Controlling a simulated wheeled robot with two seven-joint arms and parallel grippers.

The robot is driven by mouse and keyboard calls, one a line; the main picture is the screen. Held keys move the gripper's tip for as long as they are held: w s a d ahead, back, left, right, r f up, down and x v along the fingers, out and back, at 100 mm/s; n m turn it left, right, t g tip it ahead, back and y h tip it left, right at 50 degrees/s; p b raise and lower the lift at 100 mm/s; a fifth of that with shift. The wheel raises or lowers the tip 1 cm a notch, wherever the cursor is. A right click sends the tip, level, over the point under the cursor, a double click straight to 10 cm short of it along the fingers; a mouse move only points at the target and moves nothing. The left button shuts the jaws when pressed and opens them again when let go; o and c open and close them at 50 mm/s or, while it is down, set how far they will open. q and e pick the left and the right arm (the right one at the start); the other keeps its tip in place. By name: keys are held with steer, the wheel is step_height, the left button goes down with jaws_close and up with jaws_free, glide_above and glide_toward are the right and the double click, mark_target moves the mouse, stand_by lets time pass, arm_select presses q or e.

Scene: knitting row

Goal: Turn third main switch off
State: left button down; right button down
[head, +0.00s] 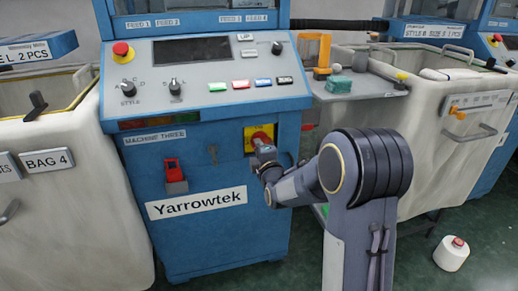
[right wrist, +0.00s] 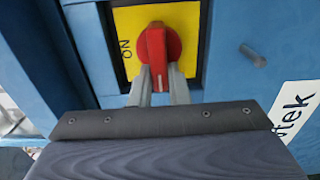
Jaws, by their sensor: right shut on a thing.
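The blue machine (head: 205,130) labelled MACHINE THREE carries a red rotary main switch (head: 259,136) on a yellow plate (head: 248,131). The right wrist view shows the red switch (right wrist: 158,50) close up on its yellow plate (right wrist: 190,25), with the word ON printed sideways to its left. The switch handle lies upright in that view, pointing toward my wrist. My right gripper (head: 264,147) is at the switch, and its two fingers (right wrist: 160,82) are shut on the handle, one on each side. My left gripper is not in view.
A red lockout-like piece (head: 172,170) sits on the machine front, left of the switch. A small metal peg (right wrist: 253,56) sticks out beside the yellow plate. Fabric bins (head: 60,170) stand on both sides. A white cone (head: 451,253) lies on the green floor at right.

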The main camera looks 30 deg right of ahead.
steer(key=c, duration=1.4)
jaws_free()
steer(key=p+v, duration=0.1)
steer(key=v, duration=0.6)
steer(key=shift+s+a, duration=0.1)
steer(key=shift+s, duration=0.3)
